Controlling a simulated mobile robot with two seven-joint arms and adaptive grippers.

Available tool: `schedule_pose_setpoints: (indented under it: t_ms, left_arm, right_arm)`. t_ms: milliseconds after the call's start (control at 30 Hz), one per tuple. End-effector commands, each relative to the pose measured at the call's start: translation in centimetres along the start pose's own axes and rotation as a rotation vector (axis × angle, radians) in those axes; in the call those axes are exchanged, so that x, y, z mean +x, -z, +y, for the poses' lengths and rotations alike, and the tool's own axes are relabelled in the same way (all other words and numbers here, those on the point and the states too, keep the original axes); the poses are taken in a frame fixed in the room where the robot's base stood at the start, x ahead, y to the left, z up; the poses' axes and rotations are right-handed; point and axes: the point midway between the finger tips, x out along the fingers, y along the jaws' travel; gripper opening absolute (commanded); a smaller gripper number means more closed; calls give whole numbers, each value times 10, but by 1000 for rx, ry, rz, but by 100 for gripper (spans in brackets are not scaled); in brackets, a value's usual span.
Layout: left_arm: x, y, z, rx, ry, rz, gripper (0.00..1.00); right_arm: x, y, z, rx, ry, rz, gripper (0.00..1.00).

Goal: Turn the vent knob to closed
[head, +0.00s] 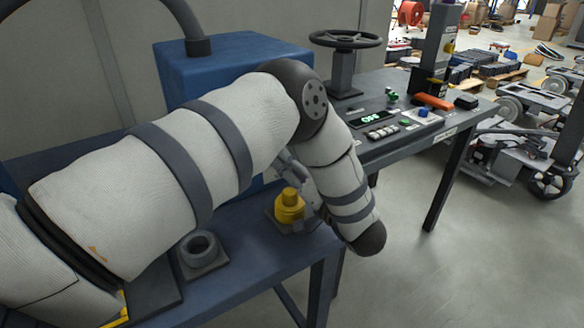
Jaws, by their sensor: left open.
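A yellow knob (289,205), which looks like the vent knob, stands upright on a small plate near the right end of the blue bench. Its markings are too small to read, so I cannot tell its setting. My left arm reaches in from the left, over the bench, and bends down just right of the knob. My left gripper (304,190) is mostly hidden by that arm; grey parts of it show close beside the knob. It is open. I cannot tell whether it touches the knob. My right gripper is not in view.
A grey ring-shaped fitting (199,250) sits on the blue bench (240,286) left of the knob. A blue box (235,50) stands behind my arm. A black handwheel (345,39) and a control panel (384,132) are on the table at right. The floor at lower right is clear.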

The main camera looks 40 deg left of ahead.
Motion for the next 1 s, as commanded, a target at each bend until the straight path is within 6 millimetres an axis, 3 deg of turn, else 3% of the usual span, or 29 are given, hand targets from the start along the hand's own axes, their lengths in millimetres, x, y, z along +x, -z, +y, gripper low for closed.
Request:
schedule_pose_setpoints:
  t_ms: [33, 233, 267, 367, 667, 933, 967, 1000]
  left_arm:
    - [0, 0, 0, 0, 0, 0, 49]
    - [0, 0, 0, 0, 0, 0, 3]
    - [0, 0, 0, 0, 0, 0, 3]
    - [0, 0, 0, 10, 0, 1, 3]
    - [0, 0, 0, 356, 1, 2, 3]
    - [0, 1, -1, 374, 1, 0, 3]
    - [0, 1, -1, 373, 1, 0, 33]
    - [0, 1, -1, 373, 1, 0, 42]
  right_arm:
    - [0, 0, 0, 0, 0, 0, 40]
    - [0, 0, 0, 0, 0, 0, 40]
    - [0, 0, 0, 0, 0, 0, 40]
    - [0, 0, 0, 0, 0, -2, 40]
    - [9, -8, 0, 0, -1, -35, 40]
    - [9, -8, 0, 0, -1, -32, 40]
    - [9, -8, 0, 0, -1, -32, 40]
    - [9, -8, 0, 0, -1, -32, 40]
